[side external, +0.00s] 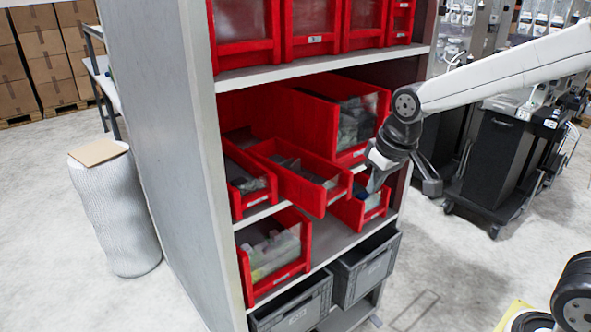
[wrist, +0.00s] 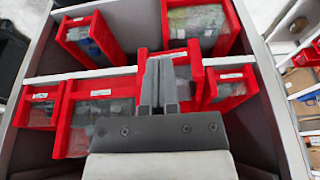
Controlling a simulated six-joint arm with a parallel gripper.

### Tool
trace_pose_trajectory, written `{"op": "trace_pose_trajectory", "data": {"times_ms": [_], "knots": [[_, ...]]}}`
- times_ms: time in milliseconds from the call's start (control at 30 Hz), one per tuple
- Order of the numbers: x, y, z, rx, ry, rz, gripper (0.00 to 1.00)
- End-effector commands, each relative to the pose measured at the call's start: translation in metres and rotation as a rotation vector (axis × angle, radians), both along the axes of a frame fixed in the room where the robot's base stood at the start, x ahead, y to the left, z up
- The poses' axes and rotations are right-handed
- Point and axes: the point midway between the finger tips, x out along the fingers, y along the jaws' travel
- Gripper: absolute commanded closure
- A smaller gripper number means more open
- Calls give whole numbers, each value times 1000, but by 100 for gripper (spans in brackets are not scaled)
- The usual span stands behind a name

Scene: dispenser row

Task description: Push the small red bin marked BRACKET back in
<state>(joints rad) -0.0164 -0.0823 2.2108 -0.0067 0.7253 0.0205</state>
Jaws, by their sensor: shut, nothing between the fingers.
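The red bin (side external: 316,197), pulled out on the middle shelf, juts past the bins beside it and holds grey parts. Its label is too small to read, so I cannot confirm BRACKET. In the wrist view, the same bin (wrist: 195,68) is partly hidden behind my fingers. My gripper (side external: 373,186) is shut and empty, to the right of the bin's front in the side view. In the wrist view, the fingertips (wrist: 159,62) overlap the bin's front. I cannot tell whether they touch it.
A small red bin (side external: 236,207) is left of it, and a large red bin (side external: 352,157) right. Below stand two more red bins (side external: 273,283) (side external: 374,217) and grey crates (side external: 303,311). More red bins (side external: 247,52) fill the shelf above. The cabinet's side panel (side external: 155,110) bounds the left.

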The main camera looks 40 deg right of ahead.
Motion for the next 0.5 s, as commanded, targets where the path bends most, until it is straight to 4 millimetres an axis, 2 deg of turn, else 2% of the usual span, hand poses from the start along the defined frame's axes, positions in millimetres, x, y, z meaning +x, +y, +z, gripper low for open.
{"op": "trace_pose_trajectory", "data": {"times_ms": [33, 167, 500], "knots": [[3, 0, 7, 0, -4, 0, 100], [4, 1, 13, 0, -4, 0, 100], [6, 1, 5, 0, -2, -1, 100]]}}
